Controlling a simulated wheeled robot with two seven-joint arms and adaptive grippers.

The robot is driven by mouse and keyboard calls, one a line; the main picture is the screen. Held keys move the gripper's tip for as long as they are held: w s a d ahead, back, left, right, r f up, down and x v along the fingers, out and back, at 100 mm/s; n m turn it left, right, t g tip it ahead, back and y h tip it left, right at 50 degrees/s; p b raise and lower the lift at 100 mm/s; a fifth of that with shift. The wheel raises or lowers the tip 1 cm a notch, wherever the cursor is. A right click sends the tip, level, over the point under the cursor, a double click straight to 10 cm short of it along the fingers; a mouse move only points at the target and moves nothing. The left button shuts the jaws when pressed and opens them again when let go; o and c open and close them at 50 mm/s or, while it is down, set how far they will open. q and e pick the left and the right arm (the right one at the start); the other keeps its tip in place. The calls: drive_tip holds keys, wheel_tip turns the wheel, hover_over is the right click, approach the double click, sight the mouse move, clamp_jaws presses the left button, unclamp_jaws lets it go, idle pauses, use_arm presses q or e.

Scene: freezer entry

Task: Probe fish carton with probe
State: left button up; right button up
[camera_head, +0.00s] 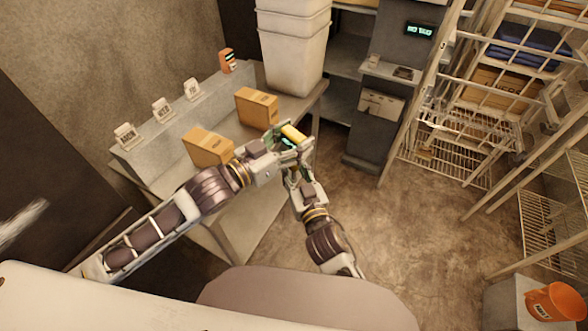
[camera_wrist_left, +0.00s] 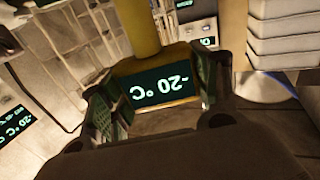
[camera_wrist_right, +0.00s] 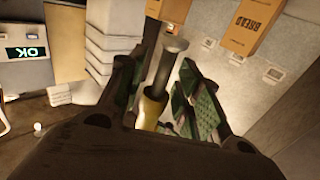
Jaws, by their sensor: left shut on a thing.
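The probe (camera_head: 293,132) is yellow with a dark display reading -20 °C, seen upside down in the left wrist view (camera_wrist_left: 160,88). My left gripper (camera_head: 287,143) is shut on it above the floor, just right of the bench. My right gripper (camera_head: 294,172) is close below, its fingers on either side of the probe's shaft (camera_wrist_right: 163,75); whether they touch it is unclear. Two cartons stand on the bench, a nearer one (camera_head: 208,147) and a farther one (camera_head: 256,106). In the right wrist view one carton (camera_wrist_right: 250,25) reads BREAD; no FISH label is readable.
The bench (camera_head: 235,205) has a raised back ledge with several small label cards. A grey post with a lit display (camera_head: 419,30) and wire racks (camera_head: 470,150) are to the right. The middle floor is clear.

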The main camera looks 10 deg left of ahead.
clamp_jaws()
use_arm(q)
drive_tip(key=o, duration=1.5)
drive_tip(key=shift+r, duration=0.15)
drive_tip(key=shift+r, duration=4.85)
drive_tip(key=shift+w, duration=0.1)
